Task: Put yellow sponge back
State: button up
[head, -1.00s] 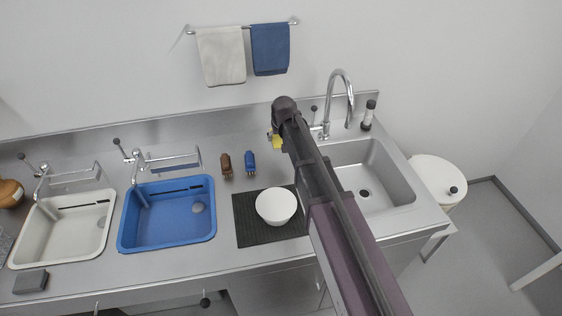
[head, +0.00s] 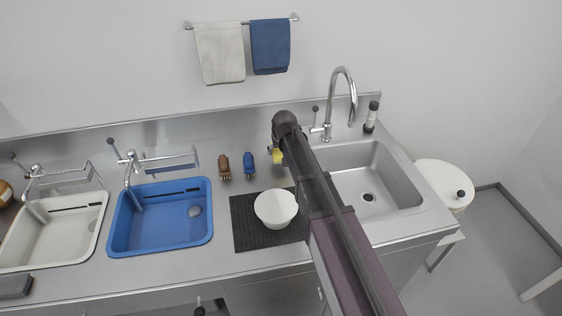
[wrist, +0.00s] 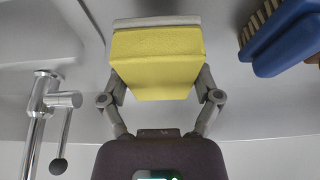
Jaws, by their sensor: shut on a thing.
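The yellow sponge (wrist: 157,60), with a pale layer along one side, is between the two fingers of my gripper (wrist: 160,85) in the wrist view. My gripper is shut on it. In the head view the sponge (head: 277,156) shows as a small yellow patch below the dark end of my arm, just right of the blue brush. Most of my gripper is hidden behind my arm in the head view. I cannot tell whether the sponge touches the counter.
A blue brush (head: 249,165) and a brown brush (head: 223,167) stand left of the sponge. A white bowl (head: 275,206) sits on a dark mat (head: 246,239). The steel sink (head: 399,200) and tap (head: 346,78) are right. A blue basin (head: 160,240) is left.

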dwell(0.3)
jog(key=shift+f+b, duration=1.85)
jog(key=shift+f, duration=0.15)
jog(key=o, duration=0.8)
jog(key=shift+r, duration=0.2)
jog(key=p+v, duration=1.1)
jog(key=v, duration=0.1)
jog(key=shift+s+d, duration=0.1)
